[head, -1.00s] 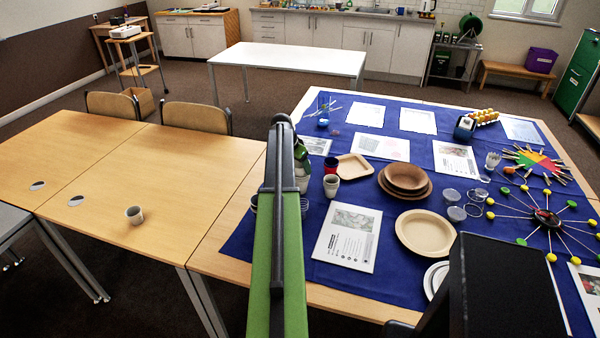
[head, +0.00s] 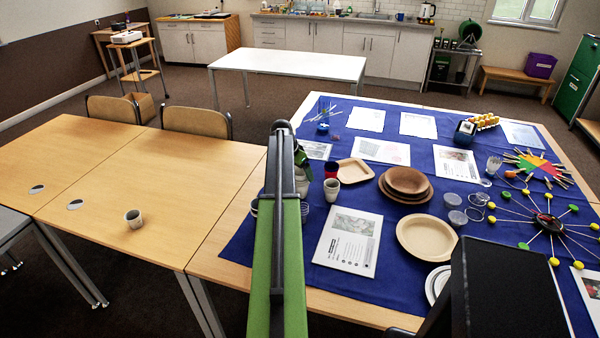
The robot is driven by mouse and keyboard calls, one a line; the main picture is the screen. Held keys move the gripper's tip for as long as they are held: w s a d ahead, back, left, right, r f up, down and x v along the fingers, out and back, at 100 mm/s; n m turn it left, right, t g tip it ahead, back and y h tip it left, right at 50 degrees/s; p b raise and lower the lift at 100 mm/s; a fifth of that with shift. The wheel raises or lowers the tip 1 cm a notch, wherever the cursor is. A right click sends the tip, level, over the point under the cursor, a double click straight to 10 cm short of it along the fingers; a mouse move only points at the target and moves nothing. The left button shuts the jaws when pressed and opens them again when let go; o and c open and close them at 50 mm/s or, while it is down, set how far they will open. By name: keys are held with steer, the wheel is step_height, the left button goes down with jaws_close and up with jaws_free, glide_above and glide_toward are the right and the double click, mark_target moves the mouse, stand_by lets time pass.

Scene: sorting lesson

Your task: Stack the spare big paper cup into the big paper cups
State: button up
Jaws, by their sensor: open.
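Another pale cup (head: 332,189) stands on the blue cloth, just right of my arm, in front of a red cup (head: 331,170). I cannot tell from here which of the pale cups is the spare one. A greyish shape (head: 302,184) shows partly at my arm's right edge; it may be more cups. My green arm rises in the middle of the view and bends down beyond its top. It hides my gripper and part of the cloth behind it.
The left wooden table (head: 150,175) is mostly bare. Chairs (head: 196,121) stand behind it.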

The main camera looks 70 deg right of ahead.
steer(key=shift+r+p, duration=0.35)
steer(key=p+v, duration=1.1)
steer(key=v, duration=0.1)
steer(key=shift+r+p, duration=0.3)
steer(key=shift+p, duration=0.05)
